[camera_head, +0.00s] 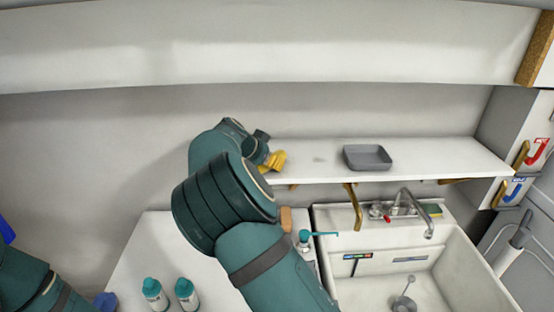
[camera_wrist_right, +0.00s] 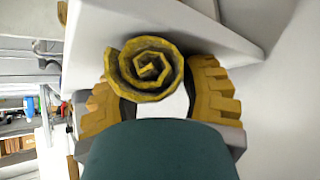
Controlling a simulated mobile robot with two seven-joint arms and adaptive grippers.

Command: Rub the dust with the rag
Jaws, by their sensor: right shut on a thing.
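The rag (camera_wrist_right: 148,68) is yellow and rolled into a spiral. In the right wrist view it sits between the ridged yellow fingers of my right gripper (camera_wrist_right: 160,95), which is shut on it. In the head view my right gripper (camera_head: 272,161) is at the left part of the white shelf (camera_head: 440,158); I cannot tell the rag from the yellow fingers there. A faint grey dust patch (camera_head: 319,159) lies on the shelf, to the right of the gripper and apart from it. Part of my left arm shows at the lower left; its gripper is out of view.
A grey tray (camera_head: 367,157) stands on the shelf right of the dust. Below are a sink (camera_head: 470,285) with a faucet (camera_head: 405,204), a teal-topped dispenser (camera_head: 305,240) and two bottles (camera_head: 154,292). A thick upper shelf (camera_head: 260,45) runs above.

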